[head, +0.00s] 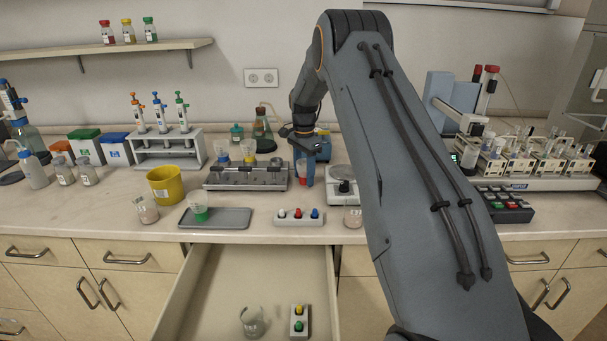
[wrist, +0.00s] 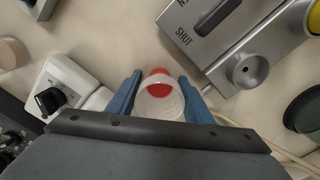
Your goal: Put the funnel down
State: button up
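My gripper (head: 305,172) is over the middle of the bench, beside the right end of a steel block. In the wrist view my gripper (wrist: 160,80) has its two blue fingers on either side of a pale translucent round funnel (wrist: 158,108), which seems held between them. Something red (wrist: 157,72) shows through and just beyond the funnel; I cannot tell whether it touches it. In the head view the pale funnel (head: 301,168) shows small beside the blue fingers, partly hidden by them.
The steel block (head: 220,181) has a round end fitting (wrist: 248,68). A white device with a black knob (wrist: 50,100) is close on the other side. A grey tray (head: 235,221) holds a green-filled vessel (head: 199,213). A button box (head: 299,217) sits near the front edge, above an open drawer (head: 215,290).

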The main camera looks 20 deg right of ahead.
jog(key=shift+o, duration=1.3)
